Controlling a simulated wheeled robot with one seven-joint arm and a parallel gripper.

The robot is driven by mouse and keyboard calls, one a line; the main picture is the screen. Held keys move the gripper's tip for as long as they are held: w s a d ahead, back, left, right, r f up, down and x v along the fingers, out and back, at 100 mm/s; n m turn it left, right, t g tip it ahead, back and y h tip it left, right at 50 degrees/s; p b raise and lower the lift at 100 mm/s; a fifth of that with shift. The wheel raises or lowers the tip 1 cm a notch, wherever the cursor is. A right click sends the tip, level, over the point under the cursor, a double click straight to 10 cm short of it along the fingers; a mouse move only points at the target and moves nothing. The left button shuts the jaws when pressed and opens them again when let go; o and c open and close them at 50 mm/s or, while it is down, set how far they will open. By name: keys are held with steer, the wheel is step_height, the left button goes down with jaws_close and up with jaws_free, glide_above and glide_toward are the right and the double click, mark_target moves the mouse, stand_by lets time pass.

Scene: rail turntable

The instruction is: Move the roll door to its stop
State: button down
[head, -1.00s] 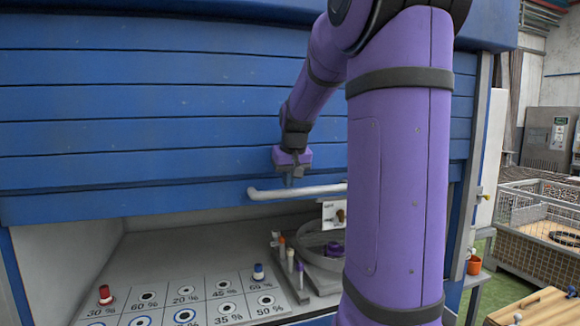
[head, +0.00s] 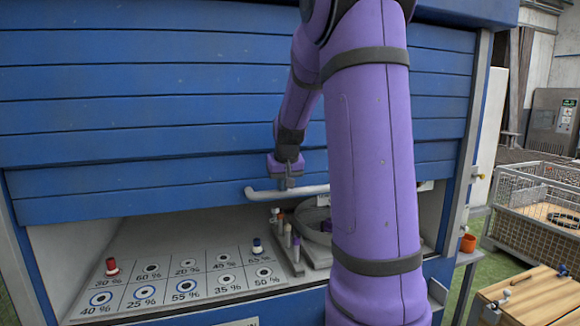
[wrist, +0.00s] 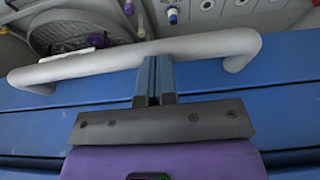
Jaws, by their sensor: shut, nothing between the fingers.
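The blue slatted roll door (head: 130,145) is partly lowered over the front of the cabinet. An opening remains below its bottom edge. A pale grey bar handle (head: 262,194) runs along its lower part; it spans the wrist view (wrist: 95,64). My gripper (head: 287,184) is shut and empty, pointing down at the handle. In the wrist view the closed fingers (wrist: 154,75) meet the edge of the bar from the door's upper side and appear to touch it, not grip around it.
A shelf panel (head: 212,262) with percent-marked holes lies in the opening. A red peg (head: 112,267), a blue peg (head: 257,246) and a round turntable (head: 312,222) stand inside. A wire cage (head: 530,205) and wooden table (head: 535,300) are at right.

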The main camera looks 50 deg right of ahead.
step_height(320, 180, down, 37)
steer(key=shift+f, duration=0.1)
stand_by(0.4)
